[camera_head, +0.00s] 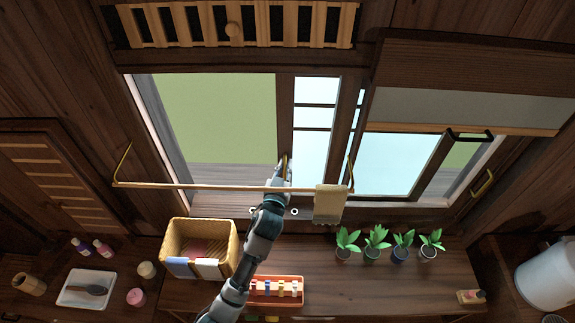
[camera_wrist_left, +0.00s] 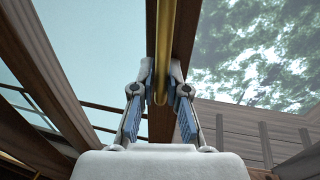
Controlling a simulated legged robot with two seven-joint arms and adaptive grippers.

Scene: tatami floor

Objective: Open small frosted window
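The window has a light blue frosted sash (camera_head: 314,133) with dark wooden bars, standing near the middle of the opening. Left of it is a clear gap showing green outside. A brass handle (camera_wrist_left: 164,30) runs vertically along the sash's dark edge stile. My left gripper (camera_head: 284,168) is at this handle, reaching up behind the towel rail. In the left wrist view, my left gripper's fingers (camera_wrist_left: 163,75) lie on both sides of the handle, closed in close against it. Another frosted pane (camera_head: 395,163) is at the right. My right gripper is not in view.
A brass towel rail (camera_head: 230,187) with a cloth (camera_head: 329,204) crosses in front of the window. Below, a wicker basket (camera_head: 231,238), an orange tray (camera_head: 265,302) and several potted plants (camera_head: 376,238) stand on the wooden counter (camera_head: 370,290). A shade (camera_head: 462,97) hangs at upper right.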

